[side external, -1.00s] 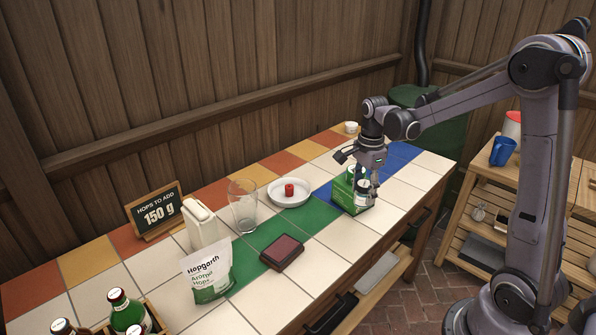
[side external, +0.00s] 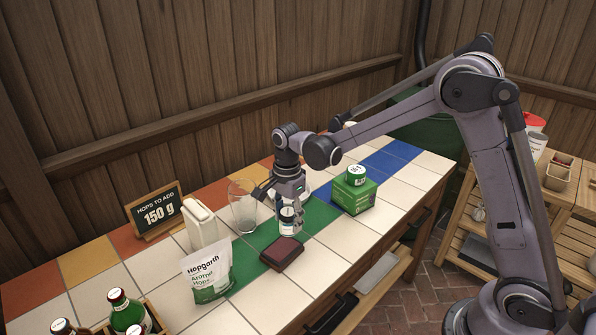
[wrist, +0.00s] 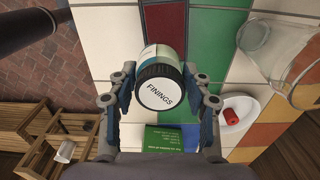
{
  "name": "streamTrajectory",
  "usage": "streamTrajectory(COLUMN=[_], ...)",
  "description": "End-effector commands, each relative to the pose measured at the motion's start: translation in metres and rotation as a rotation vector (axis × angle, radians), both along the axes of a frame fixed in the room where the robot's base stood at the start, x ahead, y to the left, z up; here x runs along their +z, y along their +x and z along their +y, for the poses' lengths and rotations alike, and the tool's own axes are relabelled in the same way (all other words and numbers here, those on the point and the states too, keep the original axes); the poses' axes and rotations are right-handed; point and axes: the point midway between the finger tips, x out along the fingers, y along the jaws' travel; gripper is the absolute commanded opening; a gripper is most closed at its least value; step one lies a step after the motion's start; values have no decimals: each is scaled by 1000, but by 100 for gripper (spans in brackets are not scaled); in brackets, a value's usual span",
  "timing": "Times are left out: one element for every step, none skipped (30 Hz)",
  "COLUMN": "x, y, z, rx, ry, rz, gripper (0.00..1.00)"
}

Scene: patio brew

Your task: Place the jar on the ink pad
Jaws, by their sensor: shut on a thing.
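My gripper (side external: 290,222) is shut on the jar (side external: 287,228), a small jar with a dark cap and a white lid label. In the wrist view the jar (wrist: 162,88) sits between both fingers, and its lid reads FININGS. The exact gap between jar and pad is unclear.
A green box (side external: 355,198) with a small round tin (side external: 356,175) on top stands right of my gripper. A glass (side external: 243,208) stands close on the left, near a hops bag (side external: 207,277) and a white carton (side external: 202,226). The white plate (wrist: 236,128) holds a red object (wrist: 231,116).

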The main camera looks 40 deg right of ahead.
Motion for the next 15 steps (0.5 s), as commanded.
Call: streamTrajectory(x=[-4, -6, -8, -10, -11, -12, -13, -15, -20, -24, -28, -34, -38, -42, -46], y=[4, 5, 7, 8, 8, 9, 9, 9, 9, 9, 9, 9, 9, 9, 9], z=[7, 10, 13, 15, 16, 17, 18, 18, 18, 18, 18, 18, 18, 18, 18], rx=[3, 2, 1, 1, 1, 0, 0, 0, -1, -1, -1, -1, -1, -1, -1], ry=[0, 0, 0, 0, 0, 0, 0, 0, 0, 0, 0, 0, 0, 0, 0], rz=[0, 0, 0, 0, 0, 0, 0, 0, 0, 0, 0, 0, 0, 0, 0], gripper=[14, 14, 14, 14, 14, 14, 14, 14, 14, 14, 14, 14, 14, 14, 14])
